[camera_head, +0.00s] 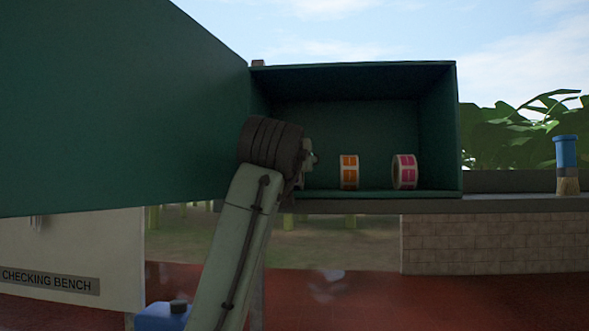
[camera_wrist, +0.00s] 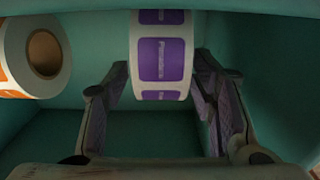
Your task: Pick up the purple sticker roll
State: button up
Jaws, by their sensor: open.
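The purple sticker roll (camera_wrist: 164,62) shows in the wrist view, white with purple labels, at the top middle. It is between the two fingertips of my open gripper (camera_wrist: 160,78), with gaps visible on both sides. Its top is cut off by the frame. In the head view the purple roll is hidden, likely behind my arm, and only a small part of my gripper (camera_head: 309,156) shows inside the green box (camera_head: 456,130).
An orange sticker roll (camera_head: 349,172) stands in the box, also at the left of the wrist view (camera_wrist: 36,55). A magenta roll (camera_head: 404,172) stands to its right. The box's large open door (camera_head: 110,100) fills the left. A blue-handled brush (camera_head: 567,165) stands on the ledge.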

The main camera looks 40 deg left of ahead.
jog(key=shift+c, duration=0.6)
grip_shut()
